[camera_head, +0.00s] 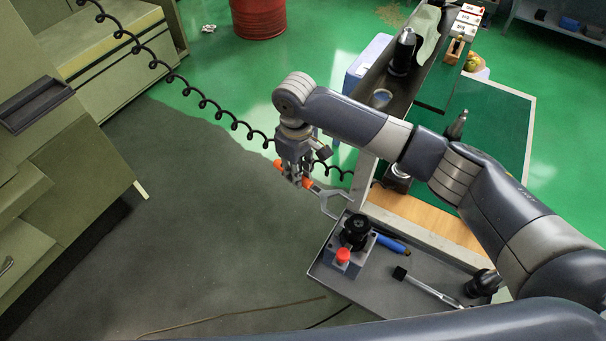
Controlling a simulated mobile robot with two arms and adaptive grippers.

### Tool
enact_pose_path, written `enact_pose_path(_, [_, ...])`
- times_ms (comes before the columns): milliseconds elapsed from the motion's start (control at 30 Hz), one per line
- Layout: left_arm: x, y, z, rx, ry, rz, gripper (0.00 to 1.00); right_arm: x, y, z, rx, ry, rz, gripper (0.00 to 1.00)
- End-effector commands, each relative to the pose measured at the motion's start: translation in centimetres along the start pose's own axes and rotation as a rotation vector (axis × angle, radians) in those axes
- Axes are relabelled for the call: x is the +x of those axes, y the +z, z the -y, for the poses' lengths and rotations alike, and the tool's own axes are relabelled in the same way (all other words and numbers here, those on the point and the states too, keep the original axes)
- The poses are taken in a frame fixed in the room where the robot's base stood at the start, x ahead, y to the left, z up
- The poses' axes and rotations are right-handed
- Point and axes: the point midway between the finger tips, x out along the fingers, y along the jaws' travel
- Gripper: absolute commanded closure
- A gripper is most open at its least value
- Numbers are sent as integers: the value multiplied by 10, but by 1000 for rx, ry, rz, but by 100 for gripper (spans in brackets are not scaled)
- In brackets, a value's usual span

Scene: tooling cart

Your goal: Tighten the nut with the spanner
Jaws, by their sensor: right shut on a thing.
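My right gripper (297,176) is shut on the spanner and holds it in the air, to the upper left of the metal tray. The spanner has an orange handle and a grey open-ended head (336,202) that points right and down, above the tray's back left corner. The gripper fingers hide the middle of the handle. A grey block with a red button and a black round top (355,229) stands on the tray, below the spanner head. I cannot make out a nut for certain. My left gripper is not in view.
The tray (322,272) also holds a blue-handled tool (391,244) and a hammer-like tool (428,287). A black coiled cable (240,128) hangs behind my right gripper. Green cabinets (90,190) stand at left. A red drum (258,18) stands at the back.

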Motion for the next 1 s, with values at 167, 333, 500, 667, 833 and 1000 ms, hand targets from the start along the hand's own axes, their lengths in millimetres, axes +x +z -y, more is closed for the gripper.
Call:
enact_pose_path(167, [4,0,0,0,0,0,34,-1,-10,1,-1,-1,-4,100])
enact_pose_path(333, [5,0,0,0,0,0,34,-1,-16,1,-1,-2,-4,100])
enact_pose_path(500, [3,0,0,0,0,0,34,-4,-16,1,-1,-2,-4,100])
enact_pose_path(667, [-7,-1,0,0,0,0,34,-15,-16,1,-1,-2,-4,100])
enact_pose_path(833, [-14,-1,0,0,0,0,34,-26,-16,1,-1,-3,-4,100])
enact_pose_path(1000, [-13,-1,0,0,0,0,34,-38,-16,1,-2,-3,-5,100])
